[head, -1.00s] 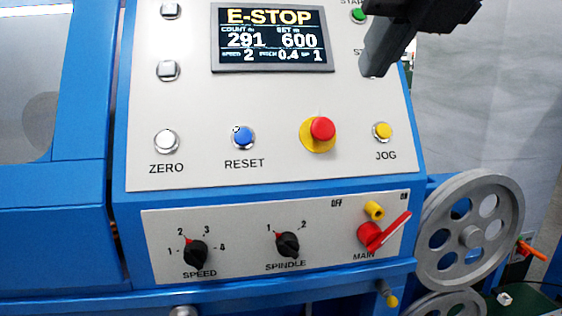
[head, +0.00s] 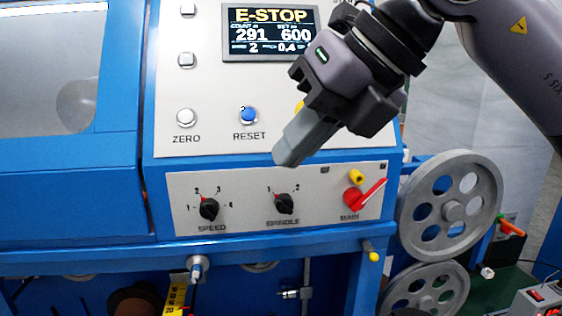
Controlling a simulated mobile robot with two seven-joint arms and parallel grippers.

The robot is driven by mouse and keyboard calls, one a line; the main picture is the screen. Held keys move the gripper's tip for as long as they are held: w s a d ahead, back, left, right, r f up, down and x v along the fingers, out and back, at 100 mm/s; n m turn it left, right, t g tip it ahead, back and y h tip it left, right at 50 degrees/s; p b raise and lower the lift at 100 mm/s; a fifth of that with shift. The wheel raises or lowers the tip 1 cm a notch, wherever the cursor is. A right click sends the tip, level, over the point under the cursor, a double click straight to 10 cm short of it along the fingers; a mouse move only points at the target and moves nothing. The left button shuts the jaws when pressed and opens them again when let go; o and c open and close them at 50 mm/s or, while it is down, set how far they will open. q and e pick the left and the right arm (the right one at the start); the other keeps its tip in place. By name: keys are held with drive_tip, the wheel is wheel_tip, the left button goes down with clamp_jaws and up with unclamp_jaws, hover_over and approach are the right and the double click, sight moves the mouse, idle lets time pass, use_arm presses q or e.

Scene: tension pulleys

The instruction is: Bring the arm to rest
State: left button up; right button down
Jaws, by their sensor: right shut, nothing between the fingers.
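My right gripper (head: 290,155) comes in from the upper right and hangs in front of the control panel (head: 215,135). Its fingers are shut with nothing between them, and their tips point down and left, below and right of the blue RESET button (head: 249,115). It hides most of the emergency stop, of which only a yellow edge (head: 299,106) shows, and the JOG button. The display (head: 270,34) reads E-STOP, 291 and 600. My left gripper is not in view.
Below are the SPEED knob (head: 209,209), the SPINDLE knob (head: 284,204) and the red MAIN switch (head: 353,198). Two grey pulleys, the upper one (head: 455,205) and the lower one (head: 428,291), stand at the right. A yellow tape measure (head: 176,297) shows at the bottom.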

drive_tip(key=s+a+f+g+y, duration=0.4)
drive_tip(key=a+f+g+y, duration=0.15)
drive_tip(key=g+y, duration=0.45)
drive_tip(key=w+d+f+m+t+y, duration=0.2)
drive_tip(key=w+d+f+m+t, duration=0.25)
drive_tip(key=m+t, duration=0.65)
drive_tip(key=w+d+f+m+t+y, duration=0.1)
drive_tip(key=w+d+f+m+t, duration=0.35)
drive_tip(key=m+t, duration=0.65)
drive_tip(key=d+f+m+t+h, duration=0.1)
drive_tip(key=d+f+m+h, duration=0.2)
drive_tip(key=f+m+h, duration=0.45)
drive_tip(key=d+f+m+t+h, duration=0.2)
drive_tip(key=d+f+m+h, duration=0.25)
drive_tip(key=f, duration=0.55)
drive_tip(key=s+d+f+m+g+h, duration=0.35)
drive_tip(key=s+f, duration=0.45)
drive_tip(key=f, duration=0.3)
drive_tip(key=s+d+f+m+g+h, duration=0.25)
drive_tip(key=s+f+g, duration=0.25)
drive_tip(key=s+f, duration=0.5)
wheel_tip(320, 180, up, 9)
drive_tip(key=d+p, duration=0.1)
drive_tip(key=p, duration=1.1)
drive_tip(key=shift+w+d+n, duration=0.3)
drive_tip(key=shift+w, duration=0.1)
